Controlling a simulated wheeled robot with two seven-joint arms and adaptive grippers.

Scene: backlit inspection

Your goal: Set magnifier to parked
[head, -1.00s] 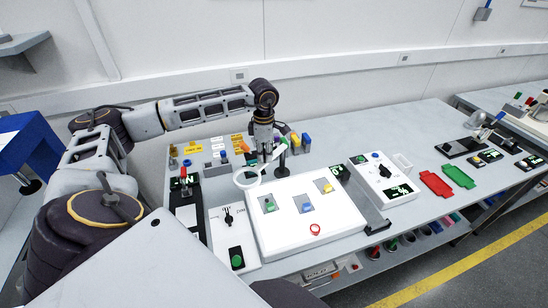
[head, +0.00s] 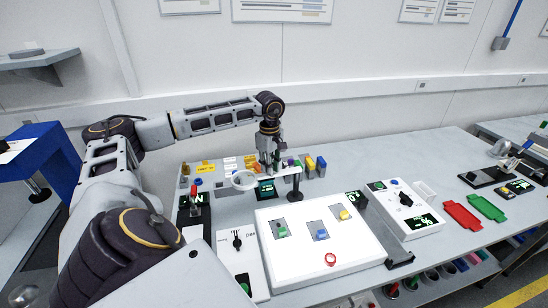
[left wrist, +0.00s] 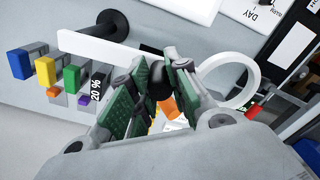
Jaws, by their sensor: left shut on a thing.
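The magnifier is a white ring (head: 245,180) on a white bar that runs to a dark upright post (head: 296,184) behind the lit white panel. The ring hangs off the panel's back left corner. My left gripper (head: 268,166) is above the bar, between ring and post. In the left wrist view, the ring (left wrist: 258,82) is right of the fingers and the bar (left wrist: 95,50) left of them. There my left gripper (left wrist: 158,88) is shut on a small black knob on the magnifier. Its lower part is hidden by the fingers. My right gripper is not in view.
The lit panel (head: 300,257) carries several small coloured parts. A dial box (head: 237,245) stands left of it. A small display (head: 266,189) is under the magnifier bar. Several coloured blocks (head: 310,165) stand behind the post. Red (head: 461,216) and green trays lie right.

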